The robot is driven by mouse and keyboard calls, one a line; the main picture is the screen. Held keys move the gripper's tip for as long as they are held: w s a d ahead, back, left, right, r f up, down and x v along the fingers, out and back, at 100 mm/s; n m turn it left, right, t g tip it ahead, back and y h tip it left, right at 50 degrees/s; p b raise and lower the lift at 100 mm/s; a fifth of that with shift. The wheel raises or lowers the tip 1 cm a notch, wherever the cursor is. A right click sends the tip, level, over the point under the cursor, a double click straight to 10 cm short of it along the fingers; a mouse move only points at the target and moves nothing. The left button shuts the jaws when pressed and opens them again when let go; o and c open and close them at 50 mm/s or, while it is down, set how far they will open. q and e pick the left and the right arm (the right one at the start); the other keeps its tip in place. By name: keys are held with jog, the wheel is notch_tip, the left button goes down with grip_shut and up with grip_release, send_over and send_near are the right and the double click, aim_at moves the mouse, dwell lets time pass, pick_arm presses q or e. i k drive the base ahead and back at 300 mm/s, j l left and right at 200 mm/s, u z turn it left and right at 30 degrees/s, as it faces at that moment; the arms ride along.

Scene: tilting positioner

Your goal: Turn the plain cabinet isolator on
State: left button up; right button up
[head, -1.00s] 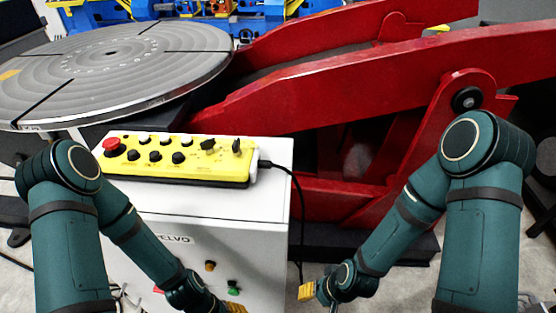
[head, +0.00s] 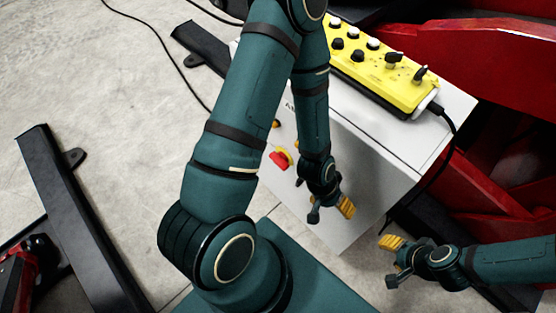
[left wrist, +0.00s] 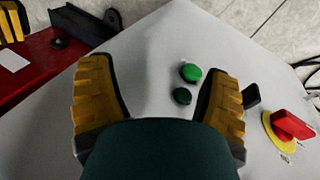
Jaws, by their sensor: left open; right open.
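The cabinet (head: 372,165) is light grey, and its front carries a red isolator handle on a yellow round plate (head: 280,158). The left upper arm passes close beside the isolator in the head view. The isolator also shows at the right edge of the left wrist view (left wrist: 291,126), outside the fingers; I cannot tell its on or off position. My left gripper (head: 330,210) is open and empty in front of the cabinet face. In the left wrist view, two green buttons (left wrist: 186,84) show between its fingers. My right gripper (head: 393,262) is open and empty, right of the cabinet.
A yellow control box (head: 385,70) with black knobs lies on the cabinet top, its black cable (head: 452,140) hanging down the right side. Red positioner beams (head: 510,70) stand at the right.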

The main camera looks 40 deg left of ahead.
aim_at(280, 159)
jog(key=j+z, duration=0.15)
jog(key=j, duration=0.35)
jog(key=j+z, duration=0.15)
jog(key=j, duration=0.35)
jog(key=k+j+z, duration=0.1)
jog(key=j, duration=0.4)
jog(key=k+j+z, duration=0.15)
jog(key=j, duration=0.4)
jog(key=j+z, duration=0.15)
jog(key=j, duration=0.35)
jog(key=k+j+z, duration=0.15)
jog(key=j, duration=0.3)
jog(key=k+j+z, duration=0.2)
jog(key=j, duration=0.2)
jog(key=j+z, duration=0.2)
jog(key=j, duration=0.25)
jog(key=k+j+z, duration=0.15)
jog(key=j, duration=0.2)
